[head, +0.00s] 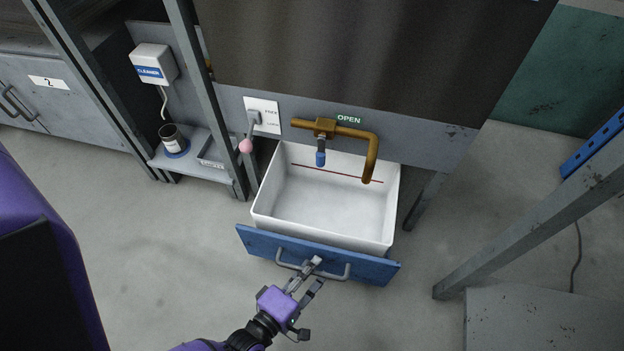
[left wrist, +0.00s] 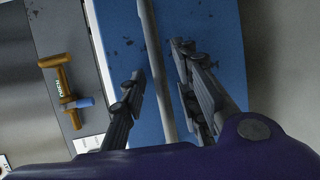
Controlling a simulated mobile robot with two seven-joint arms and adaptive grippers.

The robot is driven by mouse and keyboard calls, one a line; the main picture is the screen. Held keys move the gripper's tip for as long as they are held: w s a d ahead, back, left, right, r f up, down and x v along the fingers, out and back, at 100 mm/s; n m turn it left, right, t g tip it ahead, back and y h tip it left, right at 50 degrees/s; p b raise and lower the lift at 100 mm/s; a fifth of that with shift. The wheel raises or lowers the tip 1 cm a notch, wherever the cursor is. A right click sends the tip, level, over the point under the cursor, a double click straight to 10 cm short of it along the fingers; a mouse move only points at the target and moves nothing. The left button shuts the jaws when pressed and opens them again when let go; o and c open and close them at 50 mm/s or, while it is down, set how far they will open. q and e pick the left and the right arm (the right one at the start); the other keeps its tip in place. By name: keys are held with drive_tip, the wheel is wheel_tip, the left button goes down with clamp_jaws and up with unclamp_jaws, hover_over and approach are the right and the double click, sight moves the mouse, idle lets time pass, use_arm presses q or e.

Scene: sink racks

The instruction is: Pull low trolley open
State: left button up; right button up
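The low trolley is a white open basin (head: 325,205) with a blue front panel (head: 370,268) and a grey bar handle (head: 337,277). It stands out from under the grey counter, with its empty inside showing. My left gripper (head: 317,273) is at the handle, its two fingers apart. In the left wrist view, the handle bar (left wrist: 156,75) runs between the fingers of my left gripper (left wrist: 160,62), with a gap visible on each side. The blue panel (left wrist: 205,25) lies behind them. My right gripper is in neither view.
A brass tap (head: 345,131) with a blue-tipped valve hangs above the basin. A pink-knobbed lever (head: 246,146) is left of it. A metal post (head: 545,225) and grey box (head: 540,320) stand at right. The floor in front is clear.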

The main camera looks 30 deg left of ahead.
use_arm(q)
drive_tip(key=shift+s, duration=0.2)
drive_tip(key=v, duration=1.1)
drive_tip(key=shift+s, duration=0.4)
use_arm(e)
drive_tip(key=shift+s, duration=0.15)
